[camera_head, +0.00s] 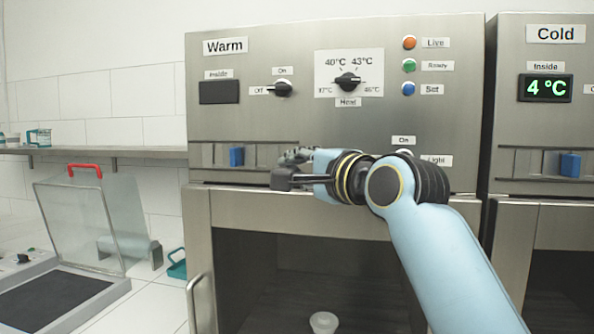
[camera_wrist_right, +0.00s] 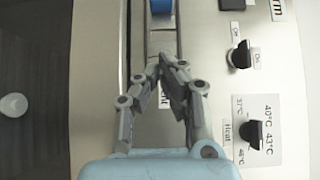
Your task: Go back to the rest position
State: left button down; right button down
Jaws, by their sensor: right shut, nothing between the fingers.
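My right gripper (camera_head: 285,170) is in front of the Warm cabinet (camera_head: 260,120), at the slotted strip below its controls. My light blue right arm comes in from the lower right of the head view. In the right wrist view the gripper's grey fingers (camera_wrist_right: 163,68) are drawn together with nothing between them. A blue slider knob (camera_head: 236,156) sits in the strip to the left of the gripper, apart from it. The knob also shows at the top of the right wrist view (camera_wrist_right: 161,6). My left gripper is in neither view.
The open-fronted Warm compartment lies below, with a small white cup (camera_head: 324,322) inside. The Cold cabinet (camera_head: 510,100) stands at the right. A clear lidded device with a red handle (camera_head: 84,168) is at the left, under a shelf (camera_head: 100,152).

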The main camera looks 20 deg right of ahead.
jog(key=shift+s+d, duration=0.1)
dwell(0.3)
jog(key=s+d+f+g+h+b, duration=0.2)
jog(key=f+g+b, duration=0.5)
jog(key=f, duration=2.9)
jog(key=s+d+f+n+g+b, duration=0.1)
jog(key=s+f, duration=0.3)
jog(key=f, duration=0.4)
jog(key=s+d+f+n+g+b, duration=0.15)
jog(key=s+f, duration=0.25)
jog(key=f, duration=0.5)
jog(key=s+f+b, duration=0.2)
jog(key=s+f, duration=0.3)
jog(key=f, duration=0.3)
jog(key=s+d+f+n+g+h+b, duration=0.1)
jog(key=s+d+f+n+g+b, duration=0.25)
jog(key=s+f, duration=1.6)
jog(key=s+d+f+n+g, duration=0.1)
jog(key=s+f+n, duration=0.2)
jog(key=s, duration=0.4)
jog(key=s+d+f+n+g, duration=0.1)
jog(key=s+f+n, duration=0.2)
jog(key=s, duration=0.4)
jog(key=s+d+f+n+g+h+b, duration=0.1)
jog(key=s+f+n, duration=0.2)
jog(key=s, duration=0.4)
jog(key=shift+s+n+g, duration=0.15)
jog(key=shift+n+g, duration=0.25)
jog(key=shift+n, duration=0.2)
